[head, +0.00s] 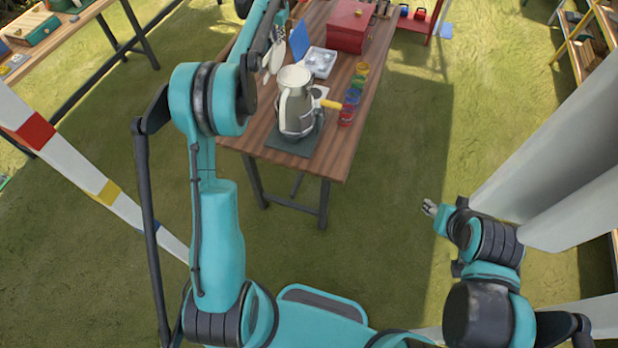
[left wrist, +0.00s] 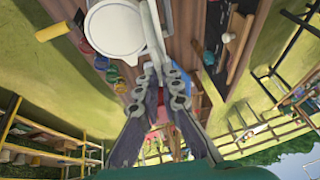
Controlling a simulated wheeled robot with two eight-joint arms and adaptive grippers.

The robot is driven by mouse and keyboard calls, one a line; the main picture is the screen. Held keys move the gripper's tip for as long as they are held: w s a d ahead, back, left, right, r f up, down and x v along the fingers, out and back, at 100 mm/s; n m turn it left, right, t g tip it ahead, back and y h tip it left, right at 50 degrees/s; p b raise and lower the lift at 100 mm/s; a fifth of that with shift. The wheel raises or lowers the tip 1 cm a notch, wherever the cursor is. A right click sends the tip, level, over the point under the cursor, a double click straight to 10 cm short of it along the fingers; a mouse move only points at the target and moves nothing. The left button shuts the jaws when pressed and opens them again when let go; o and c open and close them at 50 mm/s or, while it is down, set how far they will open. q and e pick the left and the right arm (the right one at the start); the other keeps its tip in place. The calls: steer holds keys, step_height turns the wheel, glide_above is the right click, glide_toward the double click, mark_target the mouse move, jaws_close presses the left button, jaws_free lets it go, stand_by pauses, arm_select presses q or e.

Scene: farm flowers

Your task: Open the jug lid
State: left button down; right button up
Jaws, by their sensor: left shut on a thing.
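A cream-white jug (head: 297,116) stands upright on a dark mat (head: 287,147) near the front end of the wooden table. Its round pale lid (head: 294,77) lies over the top and also shows in the left wrist view (left wrist: 115,28). My left gripper (head: 267,73) is at the lid's left side, with its fingers close together. My right gripper (head: 429,208) hangs away from the table, too small to read.
A yellow-handled item (head: 331,104) and several coloured rings (head: 352,95) stand right of the jug. Behind are a clear tray (head: 320,62), a blue panel (head: 300,42) and a red box (head: 350,26). Grass right of the table is clear.

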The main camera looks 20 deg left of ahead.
arm_select(q)
steer(key=a+f+n+h+p, duration=0.1)
steer(key=a+f+h+p, duration=0.1)
steer(key=a+h+p, duration=0.3)
steer(key=shift+a+h, duration=0.5)
steer(key=shift+a, duration=1.85)
steer(key=c, duration=1.7)
jaws_free()
steer(key=shift+w+d, duration=0.1)
steer(key=s+v, duration=0.1)
steer(key=v, duration=1.2)
steer(key=shift+d, duration=0.25)
steer(key=shift+f, duration=0.1)
